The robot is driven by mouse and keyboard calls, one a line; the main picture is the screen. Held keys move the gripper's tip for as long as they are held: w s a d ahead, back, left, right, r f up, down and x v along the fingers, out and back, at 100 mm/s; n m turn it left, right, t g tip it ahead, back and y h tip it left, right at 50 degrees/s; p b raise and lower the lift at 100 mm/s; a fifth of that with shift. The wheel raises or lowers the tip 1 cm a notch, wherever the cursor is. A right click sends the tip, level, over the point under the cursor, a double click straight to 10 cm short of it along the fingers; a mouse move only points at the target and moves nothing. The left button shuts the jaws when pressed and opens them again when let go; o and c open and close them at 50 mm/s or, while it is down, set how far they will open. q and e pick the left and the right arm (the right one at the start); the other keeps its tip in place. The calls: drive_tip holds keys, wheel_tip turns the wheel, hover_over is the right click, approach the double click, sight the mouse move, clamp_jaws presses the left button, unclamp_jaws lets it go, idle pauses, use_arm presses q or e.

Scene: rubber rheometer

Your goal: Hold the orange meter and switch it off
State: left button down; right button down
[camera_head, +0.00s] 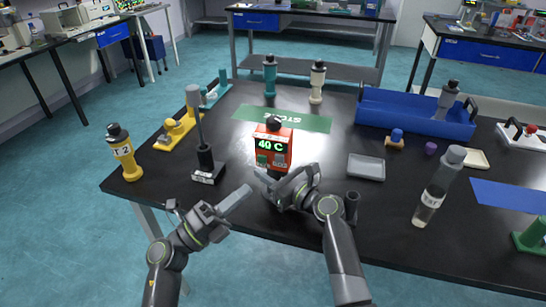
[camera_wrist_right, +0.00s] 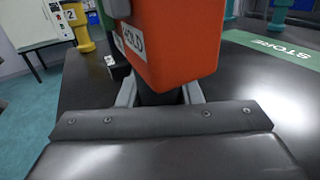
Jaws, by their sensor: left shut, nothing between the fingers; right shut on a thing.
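The orange meter (camera_head: 273,147) is upright near the middle of the table, with a green "40 C" lit on its display and a dark knob on top. I cannot tell whether the meter touches the table.
A green "STORE" mat (camera_head: 300,121) lies behind the meter. A dark stand with a tall rod (camera_head: 207,165) and a yellow "T2" bottle (camera_head: 124,155) stand to the left. A grey tray (camera_head: 366,167), a clear bottle (camera_head: 437,190) and a blue bin (camera_head: 400,117) are to the right.

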use_arm(q)
approach(271, 154)
drive_tip(key=d+r, duration=0.1)
drive_tip(key=w+d+r, duration=0.1)
drive_tip(key=d, duration=0.1)
drive_tip(key=shift+d, duration=0.1)
drive_tip(key=shift+w, duration=0.15)
idle(1.9)
drive_tip(key=shift+w+d, duration=0.15)
drive_tip(key=shift+w, duration=0.15)
drive_tip(key=shift+w+d, duration=0.1)
drive_tip(key=shift+w, duration=0.15)
idle(0.4)
drive_tip(key=shift+s+a, duration=0.25)
drive_tip(key=shift+s, duration=0.45)
drive_tip(key=s+a, duration=0.1)
drive_tip(key=s, duration=0.4)
drive_tip(key=shift+s+a, duration=0.35)
drive_tip(key=shift+a, duration=0.05)
